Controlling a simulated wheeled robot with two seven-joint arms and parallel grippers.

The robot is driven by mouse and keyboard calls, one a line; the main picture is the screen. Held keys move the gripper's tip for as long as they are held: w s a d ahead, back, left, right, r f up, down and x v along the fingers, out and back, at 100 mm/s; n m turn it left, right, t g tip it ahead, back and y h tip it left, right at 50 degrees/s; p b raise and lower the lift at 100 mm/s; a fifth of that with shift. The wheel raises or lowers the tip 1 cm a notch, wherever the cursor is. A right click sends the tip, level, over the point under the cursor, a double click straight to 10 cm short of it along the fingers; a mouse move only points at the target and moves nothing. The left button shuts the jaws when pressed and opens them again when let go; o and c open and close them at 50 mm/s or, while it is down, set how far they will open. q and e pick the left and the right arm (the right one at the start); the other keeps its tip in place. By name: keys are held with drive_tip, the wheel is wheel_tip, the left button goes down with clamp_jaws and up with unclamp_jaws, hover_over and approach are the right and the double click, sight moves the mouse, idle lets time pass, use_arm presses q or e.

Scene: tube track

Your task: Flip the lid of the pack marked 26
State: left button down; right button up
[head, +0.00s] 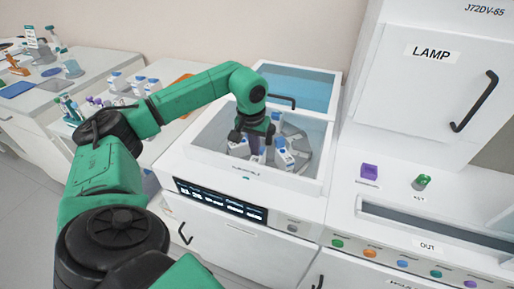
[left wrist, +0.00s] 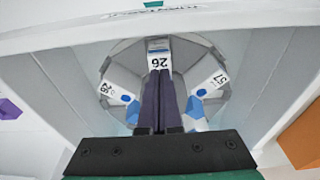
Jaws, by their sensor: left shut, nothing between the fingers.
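In the head view my left gripper (head: 257,152) points down into the open white machine. The pack marked 57 (left wrist: 210,85) is at right and another marked pack (left wrist: 120,92) at left, both with blue parts. My right gripper is not in view.
The packs sit on a grey round carousel (head: 301,146) inside the machine's walled well (head: 211,156). Its blue glass cover (head: 308,88) stands behind. A tall cabinet marked LAMP (head: 420,85) is at right.

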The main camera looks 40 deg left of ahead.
use_arm(q)
drive_tip(key=shift+f+b, duration=0.7)
drive_tip(key=shift+f, duration=0.35)
drive_tip(key=shift+r, duration=0.15)
drive_tip(key=shift+r+p, duration=0.4)
drive_tip(key=shift+p, duration=0.15)
drive_tip(key=shift+w+a, duration=0.15)
drive_tip(key=shift+w, duration=0.35)
